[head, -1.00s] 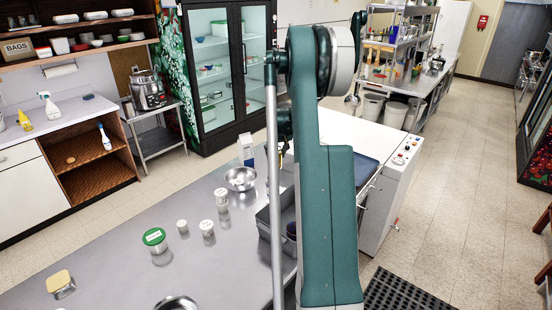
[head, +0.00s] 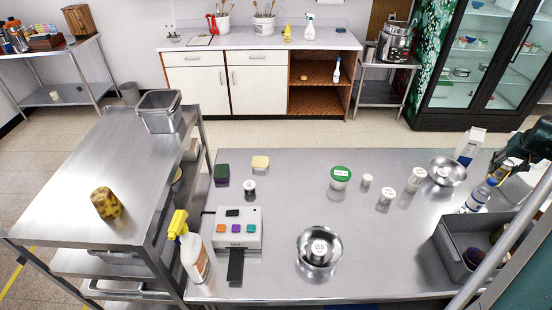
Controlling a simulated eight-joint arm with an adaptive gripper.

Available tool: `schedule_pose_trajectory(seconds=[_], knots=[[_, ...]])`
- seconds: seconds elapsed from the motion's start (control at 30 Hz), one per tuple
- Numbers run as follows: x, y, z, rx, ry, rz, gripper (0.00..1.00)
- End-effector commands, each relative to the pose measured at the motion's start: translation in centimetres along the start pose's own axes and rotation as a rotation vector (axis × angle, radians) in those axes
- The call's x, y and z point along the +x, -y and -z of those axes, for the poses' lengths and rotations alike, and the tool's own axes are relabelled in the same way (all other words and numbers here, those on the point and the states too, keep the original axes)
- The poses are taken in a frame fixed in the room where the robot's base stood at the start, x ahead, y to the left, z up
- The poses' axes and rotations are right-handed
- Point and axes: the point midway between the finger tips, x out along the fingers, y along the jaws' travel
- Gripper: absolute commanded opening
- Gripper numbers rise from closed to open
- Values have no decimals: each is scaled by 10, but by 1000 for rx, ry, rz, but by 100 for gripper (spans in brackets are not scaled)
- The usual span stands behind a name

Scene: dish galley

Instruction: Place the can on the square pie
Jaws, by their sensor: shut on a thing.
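My gripper (head: 502,172) is small and dark at the right edge, partly hidden by my teal arm. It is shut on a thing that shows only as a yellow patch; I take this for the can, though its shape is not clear. It is over the right end of the steel table, close to a clear blue-capped bottle (head: 480,195). A pale yellow square block (head: 260,162), which looks like the square pie, lies on the table's far left part, well apart from my gripper. A dark green square block (head: 221,172) lies left of it.
Between them stand a green-lidded tub (head: 340,177), several small white-topped containers and a steel bowl (head: 447,171). A milk carton (head: 469,146) and a grey bin (head: 452,240) are at right. A button box (head: 233,228) and spray bottle (head: 194,255) stand front left. A mottled yellow-brown cylinder (head: 107,203) stands on the left table.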

Motion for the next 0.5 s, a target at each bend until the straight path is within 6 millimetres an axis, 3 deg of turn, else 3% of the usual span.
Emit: schedule_pose_trajectory(seconds=[0.27,0.5], knots=[[2,49,9,-37,0,15,21],[3,123,18,-92,1,38,21]])
